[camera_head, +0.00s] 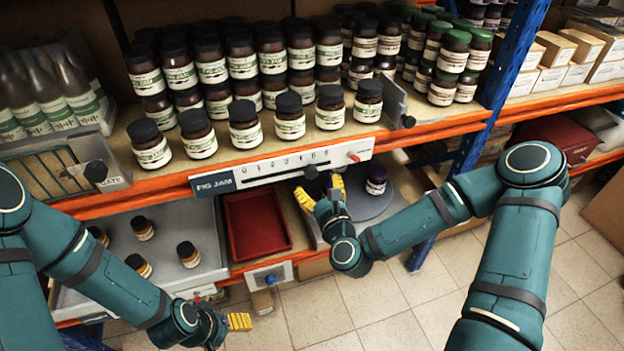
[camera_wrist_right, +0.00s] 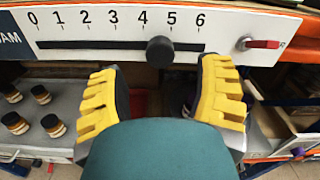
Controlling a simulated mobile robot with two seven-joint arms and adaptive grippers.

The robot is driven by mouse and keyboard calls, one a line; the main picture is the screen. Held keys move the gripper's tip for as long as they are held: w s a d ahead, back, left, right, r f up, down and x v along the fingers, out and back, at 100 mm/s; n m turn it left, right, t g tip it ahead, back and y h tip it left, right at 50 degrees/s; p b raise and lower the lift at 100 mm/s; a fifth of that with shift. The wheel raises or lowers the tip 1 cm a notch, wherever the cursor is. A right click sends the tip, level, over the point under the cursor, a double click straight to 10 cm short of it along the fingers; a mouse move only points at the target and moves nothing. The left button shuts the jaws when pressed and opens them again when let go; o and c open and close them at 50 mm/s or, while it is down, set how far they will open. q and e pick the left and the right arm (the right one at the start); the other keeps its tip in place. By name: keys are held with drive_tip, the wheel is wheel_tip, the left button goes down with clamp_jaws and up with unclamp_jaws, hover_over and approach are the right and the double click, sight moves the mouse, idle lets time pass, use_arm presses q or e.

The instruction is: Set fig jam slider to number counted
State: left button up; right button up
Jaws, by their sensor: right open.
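The fig jam slider panel (camera_head: 284,170) is a white strip on the orange shelf edge, with a dark label (camera_head: 213,183) at its left. In the right wrist view its scale reads 0 to 6, and the black slider knob (camera_wrist_right: 159,52) sits between the 4 and 5 marks. My right gripper (camera_wrist_right: 160,68) is open, its yellow fingers below and on either side of the knob, not closed on it. In the head view my right gripper (camera_head: 322,195) is just below the knob (camera_head: 311,172). My left gripper (camera_head: 238,322) is low, away from the panel; its opening is unclear.
Several dark-lidded jars (camera_head: 289,118) stand on the shelf above, with stacked jars behind. A red lever (camera_head: 353,157) is at the panel's right end. Below are a red tray (camera_head: 228,205), small jars (camera_head: 143,228) and a round grey plate with a jar (camera_head: 376,180).

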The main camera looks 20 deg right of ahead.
sight(312, 175)
drive_tip(key=w, duration=0.5)
drive_tip(key=shift+a, duration=0.1)
clamp_jaws()
drive_tip(key=shift+d, duration=2.6)
